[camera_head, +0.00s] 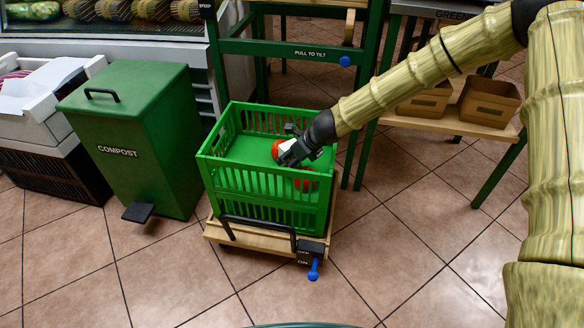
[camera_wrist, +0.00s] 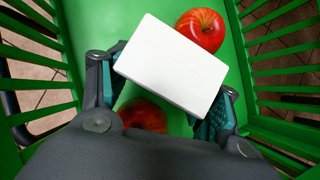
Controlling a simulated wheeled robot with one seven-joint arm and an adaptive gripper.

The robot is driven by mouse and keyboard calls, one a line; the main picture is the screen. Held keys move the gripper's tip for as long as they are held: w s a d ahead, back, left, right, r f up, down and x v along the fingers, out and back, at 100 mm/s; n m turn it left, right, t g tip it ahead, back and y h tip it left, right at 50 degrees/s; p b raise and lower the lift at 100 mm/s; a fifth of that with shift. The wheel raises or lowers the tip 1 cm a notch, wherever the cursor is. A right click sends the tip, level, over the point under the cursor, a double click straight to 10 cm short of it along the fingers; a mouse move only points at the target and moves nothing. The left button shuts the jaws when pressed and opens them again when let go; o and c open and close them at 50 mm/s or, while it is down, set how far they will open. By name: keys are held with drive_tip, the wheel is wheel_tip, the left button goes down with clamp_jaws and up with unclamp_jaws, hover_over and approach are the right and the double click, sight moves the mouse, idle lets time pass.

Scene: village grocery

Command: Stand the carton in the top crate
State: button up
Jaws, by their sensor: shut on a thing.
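The white carton (camera_wrist: 172,65) is between the two fingers of my gripper (camera_wrist: 165,85) in the wrist view. Its plain white face fills the middle of that view. In the head view my gripper (camera_head: 300,150) reaches down into the green crate (camera_head: 255,193), near its right side, and the carton (camera_head: 287,152) shows as a small pale patch by the fingers. My gripper is shut on the carton. Whether the carton touches the crate floor I cannot tell.
Red apples lie in the crate, one (camera_wrist: 202,29) beyond the carton and one (camera_wrist: 142,115) partly hidden below it. The crate stands on a wooden dolly (camera_head: 232,234) with a black handle. A green compost bin (camera_head: 130,140) stands left. A shelf with brown boxes (camera_head: 488,101) stands right.

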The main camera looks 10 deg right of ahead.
drive_tip(key=shift+f+b, duration=0.6)
drive_tip(key=shift+f, duration=0.9)
drive_tip(key=shift+f, duration=0.15)
drive_tip(key=o, duration=1.2)
drive_tip(key=shift+r, duration=0.2)
drive_tip(key=p+v, duration=0.4)
drive_tip(key=v, duration=0.7)
drive_tip(key=shift+r+p, duration=0.1)
drive_tip(key=shift+p, duration=0.3)
drive_tip(key=shift+s+d+r, duration=0.15)
drive_tip(key=shift+s+r, duration=0.05)
drive_tip(key=shift+r, duration=0.05)
